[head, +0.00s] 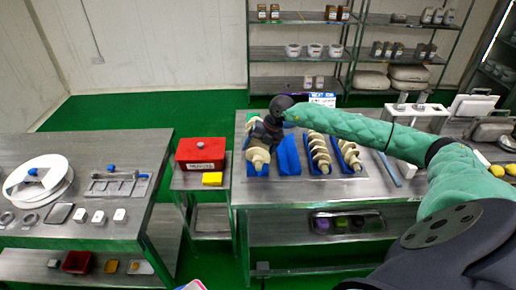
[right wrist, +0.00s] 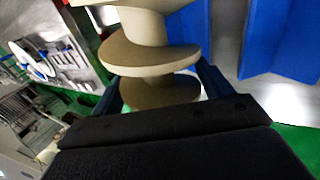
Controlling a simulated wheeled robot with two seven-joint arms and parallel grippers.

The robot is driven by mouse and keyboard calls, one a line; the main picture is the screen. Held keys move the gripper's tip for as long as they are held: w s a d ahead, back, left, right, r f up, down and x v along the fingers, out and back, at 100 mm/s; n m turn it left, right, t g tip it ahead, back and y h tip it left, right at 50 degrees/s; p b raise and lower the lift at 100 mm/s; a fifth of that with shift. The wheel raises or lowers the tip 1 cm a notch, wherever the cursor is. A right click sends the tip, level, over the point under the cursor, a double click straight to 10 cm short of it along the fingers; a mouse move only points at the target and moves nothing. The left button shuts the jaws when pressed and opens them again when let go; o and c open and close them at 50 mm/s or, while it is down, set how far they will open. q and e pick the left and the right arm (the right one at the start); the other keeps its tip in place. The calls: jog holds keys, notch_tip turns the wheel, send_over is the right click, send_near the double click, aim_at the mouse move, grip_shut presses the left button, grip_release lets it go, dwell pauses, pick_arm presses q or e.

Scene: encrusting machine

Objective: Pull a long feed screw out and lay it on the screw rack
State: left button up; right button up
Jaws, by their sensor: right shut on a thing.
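My right gripper (head: 266,131) is above the left part of the long steel table. It is shut on a cream feed screw (head: 258,158). In the right wrist view the screw (right wrist: 150,60), with its wide spiral flights, sits between the two dark fingers (right wrist: 160,88). The screw is at the leftmost blue cradle of the screw rack; I cannot tell whether it rests there or hangs just above. The blue cradle (head: 289,158) beside it is empty. Two more cream screws (head: 319,150) (head: 349,154) lie in blue cradles to the right. My left gripper is out of view.
A steel table (head: 130,215) with a white round part (head: 38,182) is farther left. A white holder (head: 416,117) stands at the right, behind my arm.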

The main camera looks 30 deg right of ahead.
dwell(0.3)
jog(key=shift+f+b, duration=0.95)
jog(key=shift+f, duration=0.3)
jog(key=shift+f, duration=0.15)
jog(key=shift+r, duration=0.25)
jog(key=shift+r+p, duration=0.8)
jog(key=shift+r, duration=1.7)
jog(key=shift+b, duration=0.3)
